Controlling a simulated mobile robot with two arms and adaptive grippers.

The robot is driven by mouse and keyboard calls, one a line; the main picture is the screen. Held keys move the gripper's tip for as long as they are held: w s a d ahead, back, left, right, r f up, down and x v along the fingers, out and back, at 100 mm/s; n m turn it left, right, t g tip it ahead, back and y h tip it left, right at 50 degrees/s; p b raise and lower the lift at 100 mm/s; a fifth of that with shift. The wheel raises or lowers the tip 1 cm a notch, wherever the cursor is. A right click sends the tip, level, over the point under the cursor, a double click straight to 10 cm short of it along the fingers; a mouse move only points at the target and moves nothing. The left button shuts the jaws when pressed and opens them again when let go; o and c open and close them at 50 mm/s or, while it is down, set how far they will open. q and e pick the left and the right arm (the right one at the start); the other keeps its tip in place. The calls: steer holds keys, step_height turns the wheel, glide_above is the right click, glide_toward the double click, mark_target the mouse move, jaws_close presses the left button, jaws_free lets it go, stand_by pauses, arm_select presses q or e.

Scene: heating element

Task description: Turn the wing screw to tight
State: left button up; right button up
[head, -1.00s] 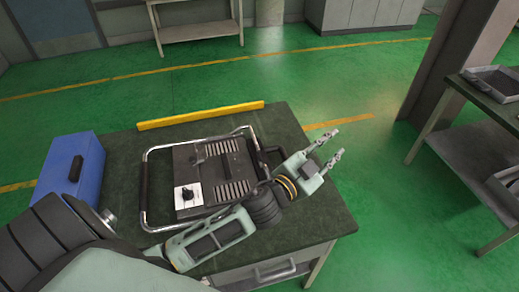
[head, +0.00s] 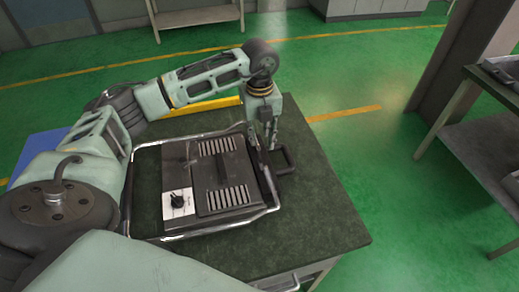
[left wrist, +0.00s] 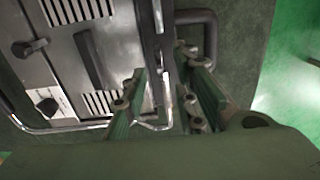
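The heating element (head: 220,175) is a dark box with vents and a black knob on a white plate (head: 178,202). It sits inside a metal tube frame (head: 225,225) on the table. My left gripper (head: 264,148) points down at the right side of the frame, beside a dark bent handle (head: 287,160). In the left wrist view, the fingers of the left gripper (left wrist: 165,85) are apart, with the frame's side tube showing between them. The handle (left wrist: 212,35) is just right of them. I cannot make out the wing screw; the fingers may hide it. My right gripper is not in view.
The dark green table top (head: 325,215) is clear at the right and front. A yellow bar (head: 200,106) lies along the back edge. A blue box (head: 38,150) is mostly hidden behind my left arm. A shelf (head: 480,150) stands apart at the right.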

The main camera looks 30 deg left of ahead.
mark_target(260, 155)
arm_select(q)
steer(key=shift+s+a+f, duration=0.15)
steer(key=shift+a+f, duration=0.05)
steer(key=shift+f, duration=0.1)
step_height(260, 155, down, 7)
steer(key=shift+d+r+p, duration=0.1)
steer(key=shift+p, duration=0.85)
steer(key=shift+c, duration=0.4)
jaws_close()
